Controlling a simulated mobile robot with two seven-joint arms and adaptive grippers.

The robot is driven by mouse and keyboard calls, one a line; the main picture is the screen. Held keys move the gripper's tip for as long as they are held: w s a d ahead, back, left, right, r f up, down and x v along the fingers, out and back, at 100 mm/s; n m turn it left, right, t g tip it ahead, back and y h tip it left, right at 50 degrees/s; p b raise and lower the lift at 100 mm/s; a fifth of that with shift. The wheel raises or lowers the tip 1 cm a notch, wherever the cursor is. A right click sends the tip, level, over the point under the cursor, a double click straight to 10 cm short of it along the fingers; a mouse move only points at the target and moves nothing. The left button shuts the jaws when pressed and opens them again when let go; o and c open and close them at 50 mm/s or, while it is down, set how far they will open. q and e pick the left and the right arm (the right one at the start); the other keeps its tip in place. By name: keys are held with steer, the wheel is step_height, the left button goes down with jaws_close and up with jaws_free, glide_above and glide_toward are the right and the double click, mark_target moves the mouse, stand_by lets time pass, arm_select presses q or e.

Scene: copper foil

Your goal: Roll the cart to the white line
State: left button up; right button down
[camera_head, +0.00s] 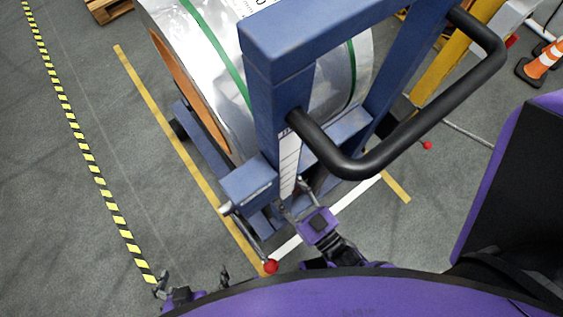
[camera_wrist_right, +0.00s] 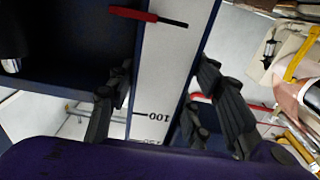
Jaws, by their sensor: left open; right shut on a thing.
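The blue cart (camera_head: 265,100) carries a large silver roll (camera_head: 205,60) with green straps. It has a black handle (camera_head: 440,110) and a white scale strip (camera_head: 289,160) on its near upright. The strip also shows in the right wrist view (camera_wrist_right: 165,70). A white line (camera_head: 345,203) lies on the floor at the cart's near end, partly hidden by my right gripper. My right gripper (camera_head: 292,198) is at the lower part of the upright, its fingers (camera_wrist_right: 165,100) on either side of the strip, shut on the cart. My left gripper (camera_head: 192,277) is open and empty at the lower left, apart from the cart.
A lever with a red knob (camera_head: 271,267) sticks out from the cart's near left corner. A yellow floor line (camera_head: 165,125) runs along the left side. Yellow-black tape (camera_head: 95,175) lies further left on bare floor. A traffic cone (camera_head: 541,62) stands at the right.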

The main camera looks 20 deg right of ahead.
steer(key=shift+s+a+f, duration=0.3)
steer(key=shift+s+f, duration=0.15)
steer(key=shift+s, duration=0.35)
steer(key=shift+s+d+g, duration=0.15)
steer(key=shift+s+d, duration=0.15)
steer(key=shift+s, duration=0.45)
steer(key=shift+s+d+g, duration=0.15)
steer(key=shift+s+d, duration=0.1)
steer(key=shift+s, duration=0.5)
steer(key=shift+v, duration=0.8)
arm_select(q)
steer(key=shift+d+f, duration=0.1)
steer(key=shift+d, duration=0.25)
arm_select(e)
steer(key=shift+s+d+r, duration=0.15)
steer(key=shift+s+d, duration=0.35)
steer(key=shift+s, duration=0.05)
steer(key=shift+s+d+r, duration=0.15)
steer(key=shift+s+d, duration=0.4)
steer(key=shift+s, duration=0.05)
arm_select(q)
steer(key=shift+s, duration=0.1)
arm_select(e)
steer(key=shift+a, duration=0.1)
steer(key=v, duration=1.2)
steer(key=shift+f, duration=0.2)
